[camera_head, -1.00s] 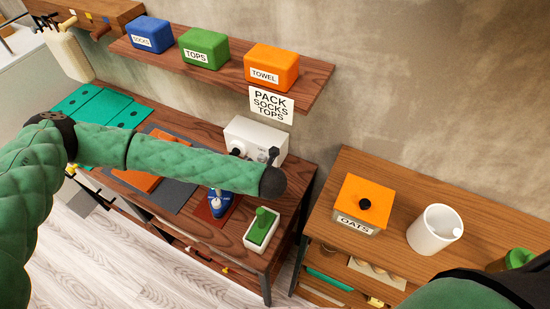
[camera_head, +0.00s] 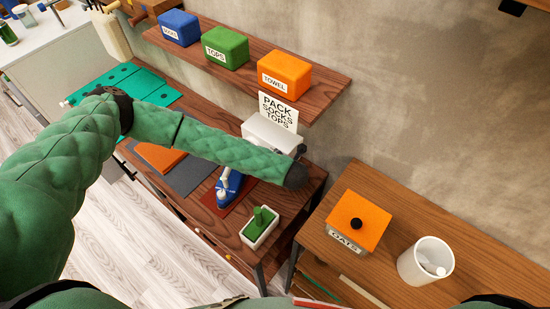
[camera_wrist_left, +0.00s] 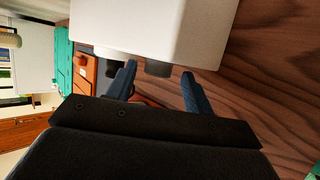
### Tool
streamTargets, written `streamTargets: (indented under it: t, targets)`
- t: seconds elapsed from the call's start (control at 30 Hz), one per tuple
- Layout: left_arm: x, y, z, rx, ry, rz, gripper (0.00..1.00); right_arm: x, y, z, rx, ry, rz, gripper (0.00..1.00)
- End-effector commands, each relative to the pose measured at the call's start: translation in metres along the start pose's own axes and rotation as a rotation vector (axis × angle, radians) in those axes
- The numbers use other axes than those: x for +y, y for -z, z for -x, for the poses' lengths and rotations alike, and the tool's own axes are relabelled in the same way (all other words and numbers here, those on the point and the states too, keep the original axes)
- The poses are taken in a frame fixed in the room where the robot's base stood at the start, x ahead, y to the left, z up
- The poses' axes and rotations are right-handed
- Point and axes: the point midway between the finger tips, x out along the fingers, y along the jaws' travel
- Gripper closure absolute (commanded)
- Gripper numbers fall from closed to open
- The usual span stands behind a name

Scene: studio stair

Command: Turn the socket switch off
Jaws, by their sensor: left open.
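A white box (camera_head: 262,130), which looks like the socket unit, stands on the dark wood table against the wall. My left forearm hides its lower front in the head view. In the left wrist view the white box (camera_wrist_left: 150,30) fills the top middle. A grey round knob or switch (camera_wrist_left: 158,69) sticks out from its lower side, with a paler round part (camera_wrist_left: 112,53) to its left. My left gripper (camera_wrist_left: 160,82) is open, one finger on each side of the grey part; contact cannot be told. In the head view the gripper is mostly hidden behind my dark wrist. My right gripper is not in view.
A blue iron (camera_head: 228,188) and a green-topped white dish (camera_head: 260,227) stand in front of my left arm. A shelf (camera_head: 325,88) with blue, green and orange boxes hangs above. An oats box (camera_head: 357,222) and white cup (camera_head: 426,262) stand on the right table.

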Motion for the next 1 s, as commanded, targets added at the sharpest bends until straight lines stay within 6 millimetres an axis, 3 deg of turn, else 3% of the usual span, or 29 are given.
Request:
streamTargets:
  t: [0.37,0.6,1.0]
  targets:
    - [0.000,0.001,-0.007,0.000,-0.001,0.000,0.48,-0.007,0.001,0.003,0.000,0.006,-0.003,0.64]
    - [0.000,0.001,-0.007,0.000,0.000,0.000,0.93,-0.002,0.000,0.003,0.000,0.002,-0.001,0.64]
    - [0.001,0.002,-0.007,0.002,0.054,0.022,0.93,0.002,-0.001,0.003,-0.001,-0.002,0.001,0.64]
